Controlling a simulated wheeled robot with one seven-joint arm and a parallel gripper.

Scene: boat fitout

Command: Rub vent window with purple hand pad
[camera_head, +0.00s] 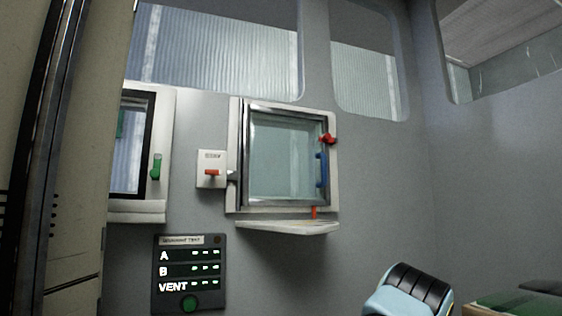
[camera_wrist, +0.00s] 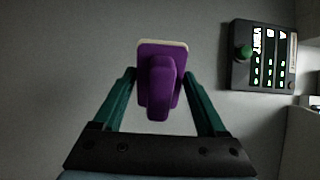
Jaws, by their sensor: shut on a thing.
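My gripper (camera_wrist: 158,75) shows in the wrist view, with its green fingers closed on the purple hand pad (camera_wrist: 158,92). The pad has a purple grip and a pale edge along its far side. It is held in front of bare grey wall, apart from any window there. In the head view, a small square window (camera_head: 285,158) with a metal frame, a blue handle and red latches is on the wall at the middle; it looks like the vent window, and its pane appears closed. Neither the gripper nor the pad shows in the head view.
A second window (camera_head: 130,150) with a green handle is at left. A small shelf (camera_head: 290,227) juts out below the middle window. A dark panel (camera_head: 188,274) reading A, B, VENT hangs lower.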

